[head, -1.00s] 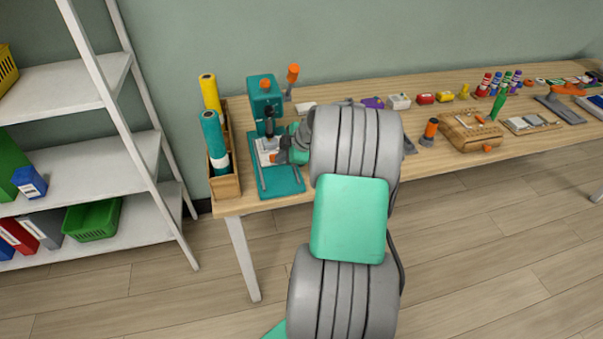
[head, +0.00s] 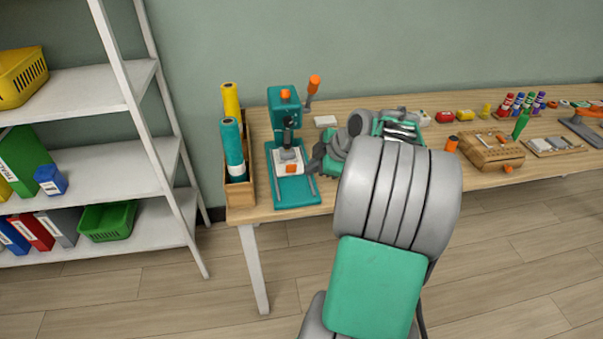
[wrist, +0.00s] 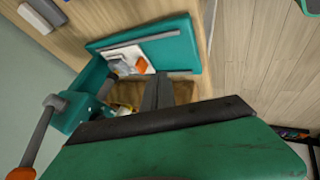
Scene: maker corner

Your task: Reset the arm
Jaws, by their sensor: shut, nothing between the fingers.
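My gripper shows in the wrist view (wrist: 158,92) with its dark fingers together and nothing between them. In the head view my arm's grey and green links cover much of the front, and the gripper (head: 318,160) is small, just right of the teal press. The teal press (head: 285,100) stands upright on the workbench with an orange-tipped lever. A white-and-orange piece (head: 289,167) sits on its base. In the wrist view the press base (wrist: 180,45) lies beyond the fingers, apart from them as far as I can tell.
The wooden workbench (head: 440,104) runs along the wall. A wooden holder (head: 240,195) with yellow and teal rolls stands left of the press. A brown box (head: 493,155) and several markers lie to the right. A white shelf (head: 105,152) stands at the left. My arm hides part of the bench.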

